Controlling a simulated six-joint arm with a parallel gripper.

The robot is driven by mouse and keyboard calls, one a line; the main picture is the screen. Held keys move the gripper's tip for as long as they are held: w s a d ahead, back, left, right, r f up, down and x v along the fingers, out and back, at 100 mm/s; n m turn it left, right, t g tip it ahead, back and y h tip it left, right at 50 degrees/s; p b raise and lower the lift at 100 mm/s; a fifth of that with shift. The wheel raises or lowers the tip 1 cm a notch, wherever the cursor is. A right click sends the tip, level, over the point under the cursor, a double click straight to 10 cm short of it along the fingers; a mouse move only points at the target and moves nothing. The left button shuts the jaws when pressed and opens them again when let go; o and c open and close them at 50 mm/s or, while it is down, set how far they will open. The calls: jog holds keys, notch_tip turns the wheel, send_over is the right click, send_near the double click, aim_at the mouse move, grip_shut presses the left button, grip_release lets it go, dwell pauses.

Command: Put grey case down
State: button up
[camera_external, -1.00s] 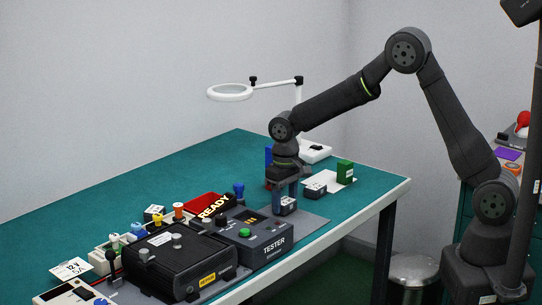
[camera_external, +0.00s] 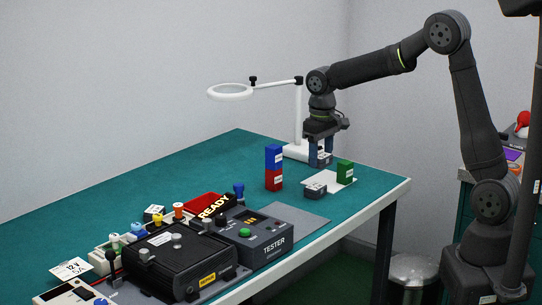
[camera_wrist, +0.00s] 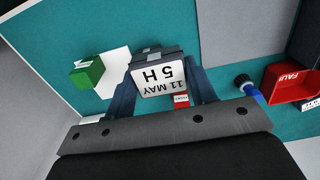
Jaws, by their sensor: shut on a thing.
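My gripper (camera_external: 320,152) is shut on the grey case (camera_external: 323,160) above the back right of the table. In the wrist view the grey case (camera_wrist: 158,78) sits between the two fingers, with a white label reading "11 MAY 5 H" towards the camera. It hangs behind the white sheet (camera_external: 340,183); whether it touches the table is hard to tell. Another grey case (camera_external: 315,190) lies at the sheet's left front edge. A green case (camera_external: 345,172) stands on the sheet's right part.
A blue case (camera_external: 274,156) is stacked on a red case (camera_external: 274,180) left of my gripper. A white magnifier lamp (camera_external: 298,120) stands close behind. The tester (camera_external: 265,238), the black READY box (camera_external: 175,255) and a red bin (camera_external: 203,203) fill the front left. A grey mat (camera_external: 305,223) is bare.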

jog(key=w+d+f+m, duration=0.2)
jog(key=w+d+m, duration=0.4)
jog(key=w+d, duration=1.1)
jog(key=w+d+f+m, duration=0.1)
jog(key=w+d+m, duration=0.15)
jog(key=d, duration=0.85)
jog(key=w+d+f+m, duration=0.15)
jog(key=d+m, duration=0.25)
jog(key=d, duration=0.7)
jog(key=s+f+n, duration=0.2)
jog(key=s+f, duration=0.1)
jog(key=f, duration=0.5)
jog(key=s+f+n, duration=0.1)
jog(key=s+f, duration=0.3)
jog(key=f, duration=0.4)
jog(key=shift+d+n, duration=0.2)
jog(key=shift+n, duration=0.15)
